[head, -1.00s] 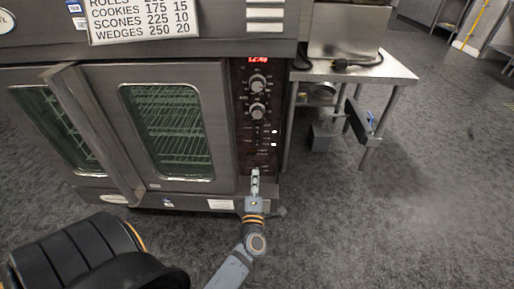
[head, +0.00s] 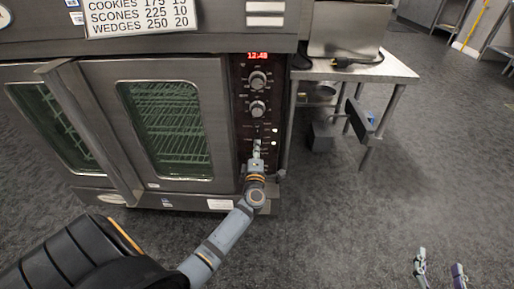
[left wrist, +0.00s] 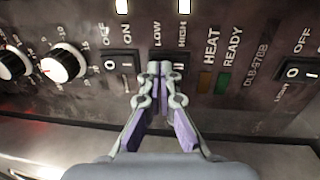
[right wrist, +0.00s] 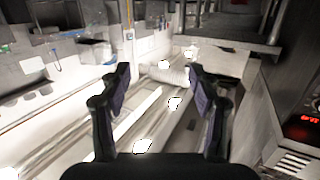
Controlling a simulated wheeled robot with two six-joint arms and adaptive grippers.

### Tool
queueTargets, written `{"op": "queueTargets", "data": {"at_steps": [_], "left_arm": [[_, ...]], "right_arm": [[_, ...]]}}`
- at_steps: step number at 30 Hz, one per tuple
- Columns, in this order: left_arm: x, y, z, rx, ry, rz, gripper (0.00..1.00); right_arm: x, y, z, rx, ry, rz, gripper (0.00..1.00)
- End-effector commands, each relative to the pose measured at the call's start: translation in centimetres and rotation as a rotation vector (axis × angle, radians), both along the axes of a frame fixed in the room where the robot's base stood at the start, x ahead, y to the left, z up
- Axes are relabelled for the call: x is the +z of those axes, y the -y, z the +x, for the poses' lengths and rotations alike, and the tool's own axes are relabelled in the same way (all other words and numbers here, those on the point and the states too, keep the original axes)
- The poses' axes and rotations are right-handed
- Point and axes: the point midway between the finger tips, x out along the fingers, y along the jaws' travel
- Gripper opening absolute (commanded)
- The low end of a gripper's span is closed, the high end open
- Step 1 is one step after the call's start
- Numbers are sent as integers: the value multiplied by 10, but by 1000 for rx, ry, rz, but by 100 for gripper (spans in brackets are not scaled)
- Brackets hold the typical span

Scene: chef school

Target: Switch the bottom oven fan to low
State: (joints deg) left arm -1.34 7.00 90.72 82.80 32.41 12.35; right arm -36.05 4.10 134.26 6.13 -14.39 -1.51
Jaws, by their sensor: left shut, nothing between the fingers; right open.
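The bottom oven (head: 215,75) stands at the left in the head view, with its dark control panel (head: 242,100) on its right side. My left gripper (head: 256,145) is shut and empty in front of the lower panel. In the left wrist view its fingertips (left wrist: 160,68) are close to the LOW/HIGH fan switch (left wrist: 180,66), partly covering it; I cannot tell whether they touch it or how it is set. An OFF/ON switch (left wrist: 122,66) sits just left of the fingertips. My right gripper (head: 440,268) is open and empty over the floor, far from the panel.
Two round knobs (head: 258,80) and a red clock sit higher on the panel. A metal table (head: 400,72) stands right of the oven. Another OFF/ON switch (left wrist: 298,72) is at the right in the left wrist view. Floor at the right is clear.

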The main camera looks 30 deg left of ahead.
Motion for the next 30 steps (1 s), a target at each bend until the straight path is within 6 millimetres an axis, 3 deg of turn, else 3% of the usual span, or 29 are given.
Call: {"op": "queueTargets", "data": {"at_steps": [15,23,30], "left_arm": [[1,-2,3,0,0,0,0],[5,-4,7,0,-2,-1,0],[3,-4,7,0,-1,-1,0]], "right_arm": [[6,0,1,0,21,-1,62],[-57,-2,-22,9,-244,4,62],[-58,-2,-21,9,-240,4,62]]}}
